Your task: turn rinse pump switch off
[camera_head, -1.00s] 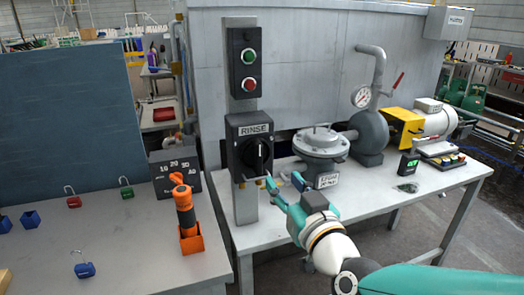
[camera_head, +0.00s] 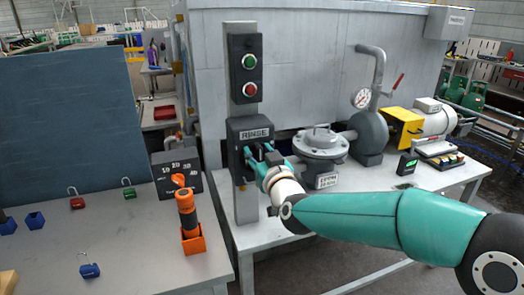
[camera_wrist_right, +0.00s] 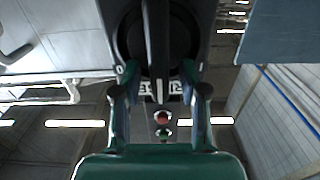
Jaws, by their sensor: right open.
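The rinse switch (camera_head: 254,134) is a dark box marked RINSE on a grey post, below a box with a green and a red button. My right gripper (camera_head: 258,150) is in front of its knob and covers most of it in the head view. In the right wrist view, the knob's upright black handle (camera_wrist_right: 156,45) stands between the two fingers of the right gripper (camera_wrist_right: 160,95). The fingers are apart, one on each side, and a gap shows beside the handle. A "0" mark shows left of the knob there. My left gripper is not in view.
The button box (camera_head: 245,66) is just above the switch. A pump (camera_head: 320,144) and a gauge (camera_head: 361,98) stand on the bench to the right. An orange tool in a holder (camera_head: 193,241) and several padlocks lie on the left table (camera_head: 130,230).

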